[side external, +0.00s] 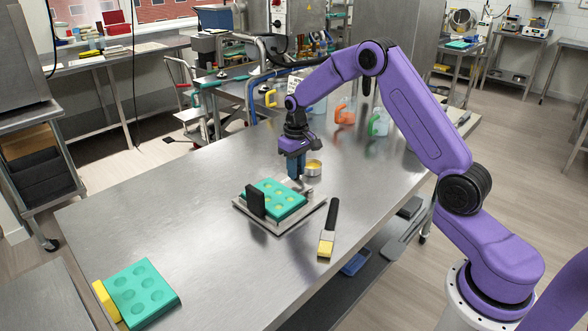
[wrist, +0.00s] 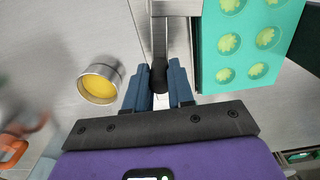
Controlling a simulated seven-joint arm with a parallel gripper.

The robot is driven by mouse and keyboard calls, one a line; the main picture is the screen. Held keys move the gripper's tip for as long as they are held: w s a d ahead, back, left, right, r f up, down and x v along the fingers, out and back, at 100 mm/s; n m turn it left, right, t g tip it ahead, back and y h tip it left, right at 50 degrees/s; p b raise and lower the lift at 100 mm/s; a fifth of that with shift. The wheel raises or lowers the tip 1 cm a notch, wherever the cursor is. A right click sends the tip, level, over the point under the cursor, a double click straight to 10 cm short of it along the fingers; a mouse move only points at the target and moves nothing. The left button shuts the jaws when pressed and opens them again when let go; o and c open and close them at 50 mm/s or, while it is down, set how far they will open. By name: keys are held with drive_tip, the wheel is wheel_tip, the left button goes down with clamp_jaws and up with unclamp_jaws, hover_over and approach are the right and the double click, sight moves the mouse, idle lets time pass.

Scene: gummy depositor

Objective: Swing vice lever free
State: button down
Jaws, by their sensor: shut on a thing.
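A metal vice (side external: 279,223) sits mid-table with an upright black jaw plate (side external: 256,203) on its near side. A teal mould (side external: 281,194) with yellowish-green cavities lies in it; the mould also shows at the upper right of the wrist view (wrist: 250,55). The vice lever (wrist: 158,75) is a grey bar with a dark rounded end, at the mould's left in the wrist view. My gripper (side external: 297,177) is at the far side of the vice. Its blue fingers (wrist: 160,80) are shut on the lever's dark end. The lever is mostly hidden in the side view.
A metal cup (side external: 314,168) with yellow contents stands close beside my gripper. A yellow-tipped brush (side external: 328,230) lies right of the vice. Another teal mould (side external: 142,292) with a yellow block lies at the front left. Jugs (side external: 378,122) stand behind. The table's left middle is clear.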

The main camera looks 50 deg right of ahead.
drive_tip(key=d+m, duration=0.1)
drive_tip(key=m, duration=0.1)
drive_tip(key=d+m, duration=0.1)
drive_tip(key=m, duration=0.1)
drive_tip(key=shift+s+d+m, duration=0.15)
drive_tip(key=shift+s+m, duration=0.15)
drive_tip(key=shift+s, duration=0.1)
drive_tip(key=m, duration=0.1)
drive_tip(key=s+d+m, duration=0.1)
drive_tip(key=m, duration=0.1)
drive_tip(key=shift+s+d, duration=0.1)
drive_tip(key=shift+d, duration=0.05)
drive_tip(key=shift+s+d+m, duration=0.2)
drive_tip(key=shift+s+m, duration=0.05)
drive_tip(key=shift+m, duration=0.35)
drive_tip(key=shift+s+d+m, duration=0.15)
drive_tip(key=shift+s+m, duration=0.05)
drive_tip(key=shift+m, duration=0.4)
drive_tip(key=c, duration=1)
unclamp_jaws()
drive_tip(key=shift+o, duration=0.2)
wheel_tip(320, 180, up, 18)
drive_tip(key=shift+f, duration=0.25)
drive_tip(key=shift+s, duration=0.1)
